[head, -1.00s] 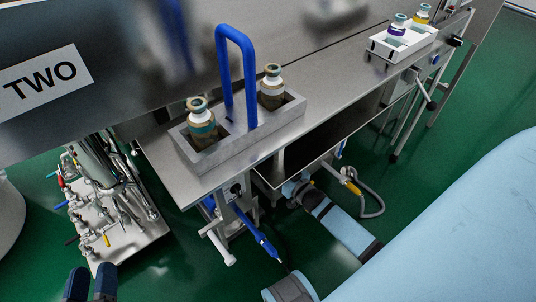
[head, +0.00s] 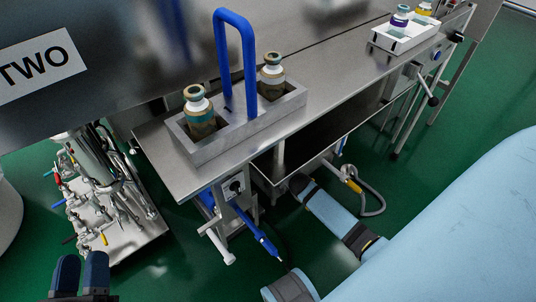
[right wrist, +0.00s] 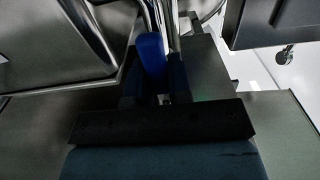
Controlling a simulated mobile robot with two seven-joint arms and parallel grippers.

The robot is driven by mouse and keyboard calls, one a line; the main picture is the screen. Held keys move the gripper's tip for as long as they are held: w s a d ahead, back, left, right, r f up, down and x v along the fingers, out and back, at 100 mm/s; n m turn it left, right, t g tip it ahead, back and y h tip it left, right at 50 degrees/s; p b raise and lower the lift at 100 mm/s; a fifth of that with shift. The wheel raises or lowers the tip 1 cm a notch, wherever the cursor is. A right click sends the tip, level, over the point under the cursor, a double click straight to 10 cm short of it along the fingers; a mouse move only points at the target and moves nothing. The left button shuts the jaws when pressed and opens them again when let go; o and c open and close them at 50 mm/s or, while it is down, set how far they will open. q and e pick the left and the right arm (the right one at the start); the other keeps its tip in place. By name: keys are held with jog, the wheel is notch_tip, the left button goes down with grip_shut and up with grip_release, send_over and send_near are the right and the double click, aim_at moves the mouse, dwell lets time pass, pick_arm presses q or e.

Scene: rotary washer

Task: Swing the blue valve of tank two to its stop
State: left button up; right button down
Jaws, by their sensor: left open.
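A sign reading TWO (head: 38,66) is on the large steel tank at the left. A blue lever with a pointed tip (head: 256,230) hangs below the near end of the steel table. I cannot tell whether it is the valve of tank two. My left gripper (head: 80,268) is open and empty at the bottom left, well apart from the lever. My right arm reaches under the table, and its gripper is hidden in the head view. In the right wrist view, a blue upright piece (right wrist: 151,52) stands between or just beyond the dark fingers of my right gripper (right wrist: 155,88); contact is unclear.
A steel rack with a blue handle (head: 226,131) holds two bottles on the table. A white tray (head: 388,42) with bottles is at the far end. Several small valves (head: 100,205) crowd a pallet at left. A grey hose (head: 376,200) lies beneath the table.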

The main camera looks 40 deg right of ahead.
pick_arm(q)
jog(key=shift+a, duration=0.1)
pick_arm(e)
jog(key=shift+a+r+m+p, duration=0.15)
jog(key=shift+m+p, duration=0.25)
jog(key=shift+p, duration=0.2)
pick_arm(q)
jog(key=s+a+f+g+y+p, duration=0.1)
jog(key=a+f+g+y+p, duration=0.1)
jog(key=f, duration=0.4)
jog(key=s+a+f+g+y+p, duration=0.1)
jog(key=a+f+g+y+p, duration=0.1)
jog(key=a+f+g+p, duration=0.1)
jog(key=shift+s+f+g+y+p, duration=0.15)
jog(key=shift+f+g+y+p, duration=0.35)
jog(key=shift+f+p, duration=0.75)
pick_arm(e)
jog(key=shift+s+a+r+m, duration=0.1)
jog(key=shift+a+r+m, duration=0.55)
jog(key=shift+m, duration=2.2)
jog(key=shift+s+a+r+m, duration=0.1)
jog(key=shift+a+r+m, duration=0.5)
jog(key=shift+m, duration=2.2)
jog(key=shift+a+r+m, duration=0.6)
jog(key=shift+a+m, duration=0.05)
jog(key=shift+m, duration=2.2)
pick_arm(q)
jog(key=shift+a+f, duration=0.1)
jog(key=shift+f, duration=0.1)
